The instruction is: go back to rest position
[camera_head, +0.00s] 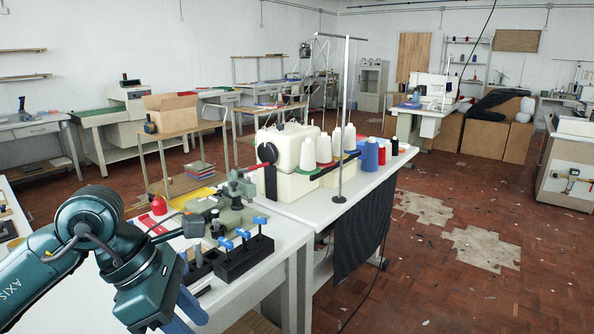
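My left arm comes in from the lower left, teal and dark. Its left gripper (186,314) points down at the bottom of the picture, beside the front edge of the white worktable (275,286). Blue finger parts show at its lower end, but the tips are partly cut off or hidden, so I cannot tell whether it is open or holds anything. My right gripper is not in view.
Near the gripper stands a black block (243,257) with blue-handled tools.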

